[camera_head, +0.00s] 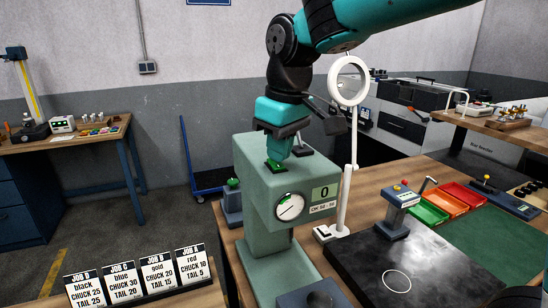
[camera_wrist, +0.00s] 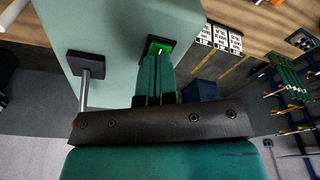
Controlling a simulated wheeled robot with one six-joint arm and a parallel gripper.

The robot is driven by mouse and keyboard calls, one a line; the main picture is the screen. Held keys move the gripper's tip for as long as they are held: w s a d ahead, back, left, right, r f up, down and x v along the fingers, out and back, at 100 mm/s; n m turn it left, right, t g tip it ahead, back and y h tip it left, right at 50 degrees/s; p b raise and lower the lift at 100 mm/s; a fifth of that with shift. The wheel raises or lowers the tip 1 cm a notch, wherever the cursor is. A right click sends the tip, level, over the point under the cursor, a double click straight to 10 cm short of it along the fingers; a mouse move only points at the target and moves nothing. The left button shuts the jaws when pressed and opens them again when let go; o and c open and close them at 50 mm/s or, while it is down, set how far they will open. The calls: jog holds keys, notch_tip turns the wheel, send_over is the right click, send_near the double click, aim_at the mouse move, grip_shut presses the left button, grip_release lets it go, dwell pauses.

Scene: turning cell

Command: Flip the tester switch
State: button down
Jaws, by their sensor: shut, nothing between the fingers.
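A ring lamp (camera_head: 348,82) on a white stand rises just right of the tester. A small grey press (camera_head: 398,205) stands on a black plate (camera_head: 430,265). Red and green trays (camera_head: 428,212) lie further right. Job cards (camera_head: 135,275) stand at the front left.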

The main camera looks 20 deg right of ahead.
aim_at(279, 166)
jog(key=shift+r+p, duration=2.4)
jog(key=shift+r, duration=0.65)
jog(key=shift+f, duration=0.1)
jog(key=s+a+f+y+b, duration=0.1)
jog(key=s+a+f+b, duration=0.1)
jog(key=s+f+b, duration=0.3)
jog(key=s+a+f+n+g+y+b, duration=0.1)
jog(key=s+f+b, duration=0.5)
jog(key=s+f, duration=0.7)
jog(key=s+a+y, duration=0.1)
jog(key=s+a, duration=0.1)
jog(key=s, duration=0.1)
jog(key=shift+f+g+b, duration=0.25)
jog(key=shift+g+b, duration=0.05)
